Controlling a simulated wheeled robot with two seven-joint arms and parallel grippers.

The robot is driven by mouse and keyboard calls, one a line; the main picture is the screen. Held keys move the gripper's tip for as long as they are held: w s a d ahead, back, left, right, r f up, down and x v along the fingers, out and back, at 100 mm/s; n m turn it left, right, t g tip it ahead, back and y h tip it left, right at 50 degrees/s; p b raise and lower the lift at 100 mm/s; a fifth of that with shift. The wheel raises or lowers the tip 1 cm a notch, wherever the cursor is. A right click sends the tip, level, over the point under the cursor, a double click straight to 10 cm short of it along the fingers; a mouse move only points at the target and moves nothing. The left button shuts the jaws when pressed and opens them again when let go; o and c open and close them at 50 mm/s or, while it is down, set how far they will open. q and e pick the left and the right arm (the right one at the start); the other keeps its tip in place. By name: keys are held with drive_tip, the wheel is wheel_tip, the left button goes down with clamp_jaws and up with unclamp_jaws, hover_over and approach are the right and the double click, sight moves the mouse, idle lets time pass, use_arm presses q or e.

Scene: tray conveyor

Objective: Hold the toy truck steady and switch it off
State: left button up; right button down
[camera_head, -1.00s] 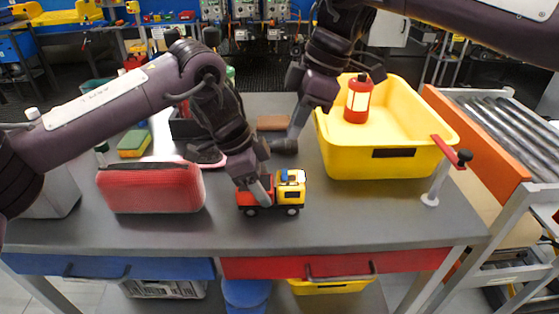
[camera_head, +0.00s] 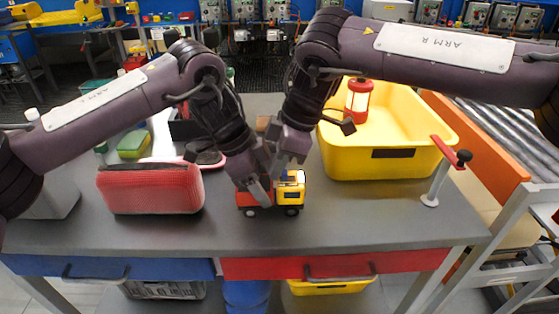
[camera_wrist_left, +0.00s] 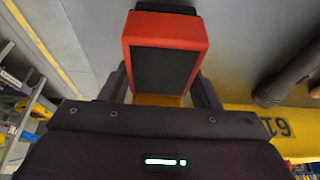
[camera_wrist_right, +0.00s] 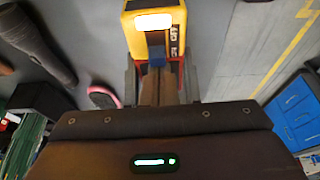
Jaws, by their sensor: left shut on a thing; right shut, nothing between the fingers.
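The toy truck has a yellow cab (camera_head: 292,189) and a red bed (camera_head: 247,199), and stands upright on the grey table. My left gripper (camera_head: 260,190) is shut on the red bed; the left wrist view shows the bed (camera_wrist_left: 165,50) between its fingers. My right gripper (camera_head: 279,177) is shut and empty, its tips just over the truck near the cab. In the right wrist view the tips (camera_wrist_right: 158,80) point at a blue switch (camera_wrist_right: 156,52) on the cab's back, beside small dark lettering. I cannot tell whether they touch it.
A red case (camera_head: 150,188) lies left of the truck. A yellow bin (camera_head: 385,165) with a red lantern (camera_head: 359,98) stands to the right. A dark flashlight (camera_wrist_right: 38,42) lies behind the truck. The table's front strip (camera_head: 200,235) is clear.

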drive_tip(key=shift+d, duration=0.15)
drive_tip(key=shift+d, duration=1)
use_arm(q)
drive_tip(key=shift+a, duration=0.15)
use_arm(e)
drive_tip(key=shift+r, duration=0.35)
use_arm(q)
drive_tip(key=shift+f, duration=0.1)
drive_tip(key=shift+s, duration=0.1)
use_arm(e)
drive_tip(key=v, duration=0.9)
drive_tip(key=shift+r, duration=0.1)
